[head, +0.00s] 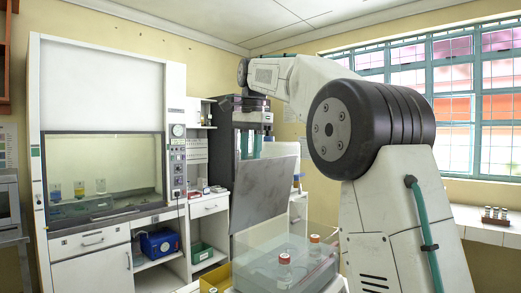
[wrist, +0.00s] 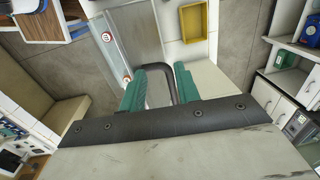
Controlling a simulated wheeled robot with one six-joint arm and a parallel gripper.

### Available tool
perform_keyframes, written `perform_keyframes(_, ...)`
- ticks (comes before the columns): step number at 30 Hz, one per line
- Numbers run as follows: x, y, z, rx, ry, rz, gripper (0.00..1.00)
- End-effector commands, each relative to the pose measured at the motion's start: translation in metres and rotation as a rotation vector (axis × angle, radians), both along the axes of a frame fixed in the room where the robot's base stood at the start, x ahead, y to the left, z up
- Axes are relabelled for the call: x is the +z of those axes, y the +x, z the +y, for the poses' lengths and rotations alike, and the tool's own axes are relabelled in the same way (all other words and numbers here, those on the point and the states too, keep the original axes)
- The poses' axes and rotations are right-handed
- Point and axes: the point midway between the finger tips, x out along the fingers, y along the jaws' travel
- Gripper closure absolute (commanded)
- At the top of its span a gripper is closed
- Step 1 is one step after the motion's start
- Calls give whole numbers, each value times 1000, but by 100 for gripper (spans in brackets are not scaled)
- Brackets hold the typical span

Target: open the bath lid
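The bath (head: 258,277) is a clear-walled box at the bottom middle of the head view, with capped bottles inside. Its grey lid (head: 262,190) stands raised and steeply tilted at the bath's far side, so the top is uncovered. My gripper (head: 250,147) is at the lid's upper edge, its teal fingers pointing down and partly hidden. In the wrist view my gripper (wrist: 160,88) has its two teal fingers apart. A black looped handle (wrist: 176,92) lies in the gap, close to the right finger; contact is unclear. The lid (wrist: 140,35) shows as a grey panel beyond it.
A yellow bin (head: 214,279) is beside the bath at left, and it shows at the top of the wrist view (wrist: 194,20). A fume hood (head: 105,150) and cabinets stand at the left. A rack of vials (head: 494,215) is on the right windowsill counter.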

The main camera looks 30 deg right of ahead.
Motion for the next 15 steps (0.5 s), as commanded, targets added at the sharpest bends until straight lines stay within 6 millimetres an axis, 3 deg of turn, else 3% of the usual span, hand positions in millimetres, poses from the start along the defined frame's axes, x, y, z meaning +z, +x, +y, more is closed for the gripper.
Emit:
perform_keyframes(6,5,-44,7,0,-1,-1,67)
perform_keyframes(15,7,-71,11,0,0,0,67)
